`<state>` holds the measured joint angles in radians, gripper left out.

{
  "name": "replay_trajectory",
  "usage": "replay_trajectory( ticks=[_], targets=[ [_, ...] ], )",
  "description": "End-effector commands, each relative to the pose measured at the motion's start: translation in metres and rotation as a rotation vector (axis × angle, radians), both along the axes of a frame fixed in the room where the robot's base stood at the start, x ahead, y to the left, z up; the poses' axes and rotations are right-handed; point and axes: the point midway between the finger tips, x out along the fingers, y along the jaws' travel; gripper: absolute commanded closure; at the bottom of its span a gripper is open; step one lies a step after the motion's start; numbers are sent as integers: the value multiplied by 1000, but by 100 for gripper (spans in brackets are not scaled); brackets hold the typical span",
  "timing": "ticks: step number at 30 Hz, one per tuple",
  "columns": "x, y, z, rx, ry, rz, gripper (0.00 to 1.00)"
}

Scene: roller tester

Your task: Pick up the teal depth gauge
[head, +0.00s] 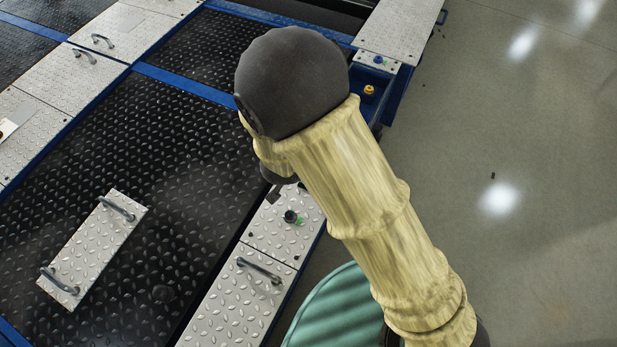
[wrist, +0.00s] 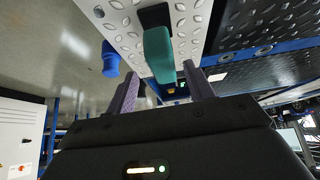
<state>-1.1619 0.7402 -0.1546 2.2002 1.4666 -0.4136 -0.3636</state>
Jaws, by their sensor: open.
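The teal depth gauge (wrist: 158,55) shows in the wrist view, with a black part (wrist: 154,16) at its far end against a light diamond-plate panel (wrist: 190,27). My gripper (wrist: 161,76) is open, with one purple-grey finger on each side of the gauge's near end in the picture. I cannot tell how deep the gauge lies between the fingers, and I see no clear contact. In the head view my arm covers most of the gripper, and I cannot make out the gauge there.
A blue cylindrical part (wrist: 110,58) stands left of the gauge. A yellow part (head: 369,90) is by the blue frame. A handled plate (head: 92,250) lies at left.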

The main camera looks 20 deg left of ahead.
Motion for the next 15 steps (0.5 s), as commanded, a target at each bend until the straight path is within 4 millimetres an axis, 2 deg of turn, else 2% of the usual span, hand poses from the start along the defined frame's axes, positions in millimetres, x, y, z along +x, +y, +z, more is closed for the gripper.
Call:
replay_trajectory(
  ticks=[10,15],
  targets=[
    [1,0,-2,0,1,1,47],
    [5,1,-13,0,1,1,47]
  ],
)
